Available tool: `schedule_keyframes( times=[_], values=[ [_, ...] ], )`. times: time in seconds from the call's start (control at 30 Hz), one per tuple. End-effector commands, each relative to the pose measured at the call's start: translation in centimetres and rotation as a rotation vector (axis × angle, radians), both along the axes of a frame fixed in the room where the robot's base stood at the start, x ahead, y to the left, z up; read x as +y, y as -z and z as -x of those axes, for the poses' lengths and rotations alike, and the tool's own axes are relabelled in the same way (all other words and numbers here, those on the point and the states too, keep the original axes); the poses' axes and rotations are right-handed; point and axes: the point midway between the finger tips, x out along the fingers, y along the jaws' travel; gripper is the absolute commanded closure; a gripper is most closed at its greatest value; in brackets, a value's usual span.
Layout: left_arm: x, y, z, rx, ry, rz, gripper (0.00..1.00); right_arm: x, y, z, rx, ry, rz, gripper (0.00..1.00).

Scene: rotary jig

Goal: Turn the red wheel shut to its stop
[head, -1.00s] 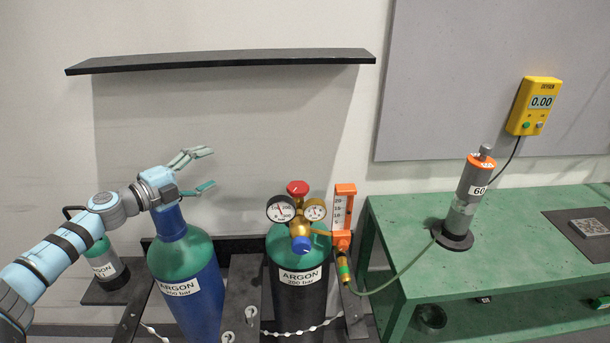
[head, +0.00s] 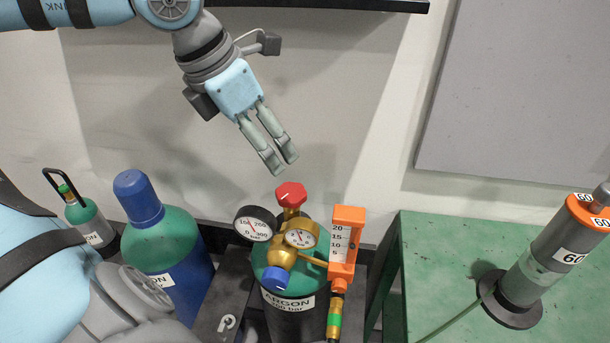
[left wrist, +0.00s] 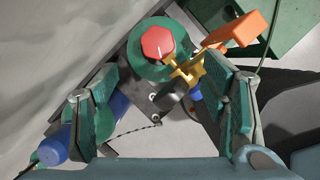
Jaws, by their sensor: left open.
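The red wheel (head: 291,194) sits on top of the argon cylinder (head: 271,252) with the brass regulator. It also shows in the left wrist view (left wrist: 158,43), as a faceted red knob with a pale line mark on its top. My left gripper (head: 282,163) hangs above the wheel, fingers pointing down and right, open and empty. In the left wrist view the wheel lies between the two finger pads, beyond the tips; a gap shows in the head view. My right gripper is not in view.
Two gauges (head: 253,223), a blue knob (head: 275,278) and an orange flowmeter (head: 344,238) crowd around the wheel. A blue-capped argon cylinder (head: 163,236) stands to the left. A dark shelf (head: 330,5) is above. A green bench (head: 440,275) is at right.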

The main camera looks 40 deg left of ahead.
Motion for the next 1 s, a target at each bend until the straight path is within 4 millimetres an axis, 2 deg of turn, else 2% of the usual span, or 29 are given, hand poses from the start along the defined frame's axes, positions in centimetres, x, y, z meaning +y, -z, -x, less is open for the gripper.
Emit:
schedule_keyframes(
  times=[0.17,0.3,0.5,0.67,0.9,1.0],
  values=[
    [-0.3,3.8,-1.3,0.004,0.001,0.003,0.33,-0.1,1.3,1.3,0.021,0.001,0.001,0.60],
    [-0.7,7.4,-2.7,0.005,0.001,0.003,0.33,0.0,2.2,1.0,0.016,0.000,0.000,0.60],
    [-1.1,11.2,-4.4,0.001,-0.001,0.003,0.33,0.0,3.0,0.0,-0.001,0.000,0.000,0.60],
    [-1.2,12.3,-4.9,-0.001,0.001,0.004,0.33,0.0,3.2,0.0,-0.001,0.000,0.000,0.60],
    [-1.2,12.3,-5.1,-0.003,0.001,0.005,0.33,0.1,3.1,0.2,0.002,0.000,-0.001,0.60],
    [-1.2,12.3,-5.1,-0.003,0.001,0.005,0.47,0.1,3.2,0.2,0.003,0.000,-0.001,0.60]
  ],
)
